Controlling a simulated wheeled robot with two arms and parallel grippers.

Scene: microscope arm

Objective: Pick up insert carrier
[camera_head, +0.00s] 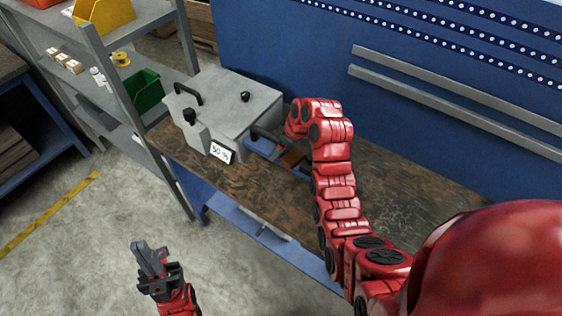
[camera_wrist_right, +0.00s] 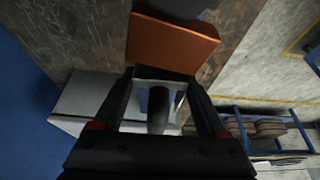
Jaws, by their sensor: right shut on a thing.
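A blue piece with a black handle (camera_head: 262,146), which I take for the insert carrier, is on the wooden bench beside the grey box. In the right wrist view, the fingers of my right gripper (camera_wrist_right: 157,108) are shut on a dark round bar (camera_wrist_right: 157,103), which looks like its handle. An orange-brown block (camera_head: 293,156) is close by; it also shows just beyond the fingers in the right wrist view (camera_wrist_right: 170,45). My right arm hides the right gripper in the head view. My left gripper (camera_head: 152,262) is empty, away from the bench over the floor; its jaw gap is unclear.
A grey box (camera_head: 228,98) with black handles and a "50 %" label (camera_head: 221,152) stands on the bench (camera_head: 393,185), left of my right arm. A blue wall panel (camera_head: 400,105) is behind. A shelf with a green bin (camera_head: 146,90) is at left.

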